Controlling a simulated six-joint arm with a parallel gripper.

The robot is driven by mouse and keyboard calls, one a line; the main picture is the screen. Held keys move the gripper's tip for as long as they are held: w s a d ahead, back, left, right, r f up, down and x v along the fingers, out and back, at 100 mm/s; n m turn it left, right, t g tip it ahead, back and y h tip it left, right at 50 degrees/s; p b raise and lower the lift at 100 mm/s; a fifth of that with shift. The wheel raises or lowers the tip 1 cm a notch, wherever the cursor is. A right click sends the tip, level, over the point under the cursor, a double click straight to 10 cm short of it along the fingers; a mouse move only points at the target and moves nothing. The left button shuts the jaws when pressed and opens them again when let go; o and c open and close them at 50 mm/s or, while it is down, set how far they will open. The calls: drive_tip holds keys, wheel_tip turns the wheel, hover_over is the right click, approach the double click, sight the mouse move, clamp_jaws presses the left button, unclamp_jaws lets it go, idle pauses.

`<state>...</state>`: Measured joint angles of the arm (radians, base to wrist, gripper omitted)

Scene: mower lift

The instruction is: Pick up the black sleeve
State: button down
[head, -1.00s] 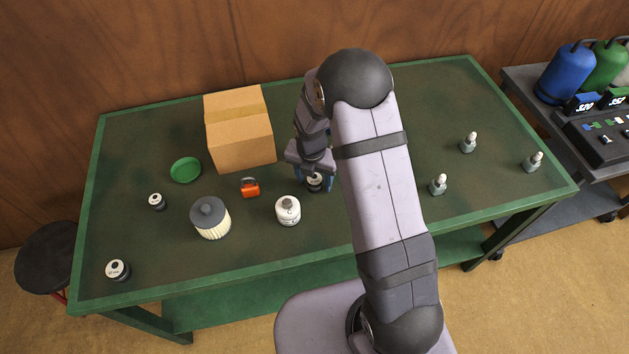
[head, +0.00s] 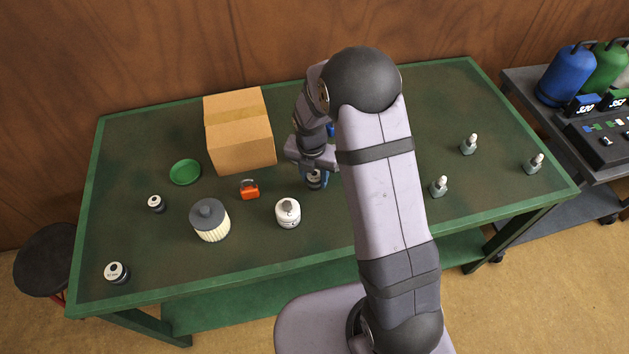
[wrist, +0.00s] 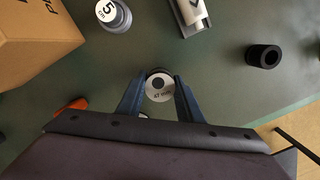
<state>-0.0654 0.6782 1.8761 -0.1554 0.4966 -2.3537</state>
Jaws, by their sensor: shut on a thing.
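The sleeve sits between the two blue fingers. In the head view my gripper (head: 314,181) is right of the cardboard box, with the sleeve (head: 314,177) partly hidden between its fingers. A plain hollow black cylinder (wrist: 263,56) stands apart at the upper right of the wrist view; my arm hides it in the head view. I cannot tell how far the held sleeve is above the table.
The green table (head: 125,235) holds a cardboard box (head: 240,140), green dish (head: 185,171), orange item (head: 249,189), white bottle (head: 288,213) and ribbed filter (head: 210,220). Two other white-topped black pieces (head: 156,203) (head: 116,272) stand left. Several grey bottles (head: 439,187) stand right.

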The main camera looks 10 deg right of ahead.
sight(314, 175)
wheel_tip(314, 175, up, 8)
drive_tip(key=shift+f+b, duration=0.1)
drive_tip(key=shift+b, duration=0.55)
